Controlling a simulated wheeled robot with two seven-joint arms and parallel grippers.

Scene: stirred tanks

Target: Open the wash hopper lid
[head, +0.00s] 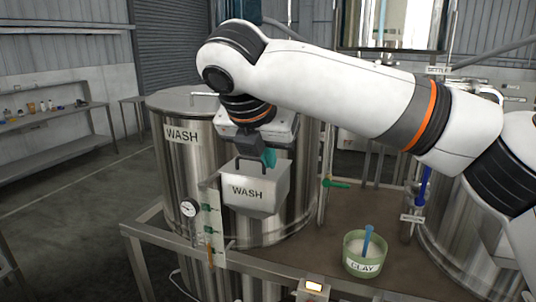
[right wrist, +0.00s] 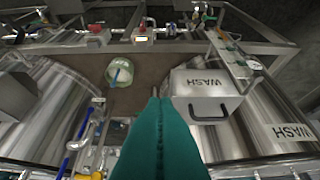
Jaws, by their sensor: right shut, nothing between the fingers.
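The wash hopper (head: 256,197) is a grey metal box labelled WASH, fixed in front of the large steel wash tank (head: 178,165). Its lid looks shut, with a dark bar handle (head: 239,162) on it. In the right wrist view the hopper (right wrist: 190,82) and its handle (right wrist: 212,114) lie right of the fingers. My right gripper (head: 269,158) is shut and empty, its teal fingers close to the handle at the hopper's top. In the wrist view the shut fingers (right wrist: 160,100) appear beside the handle, not around it. Contact cannot be told. My left gripper is not in view.
A green clay tub (head: 364,262) with a blue scoop stands on the brown deck (head: 310,235). A gauge (head: 189,208) and a sight-glass panel (head: 211,220) stand left of the hopper. A green-handled valve (head: 336,184) is to the right. A metal rail (head: 170,250) edges the deck.

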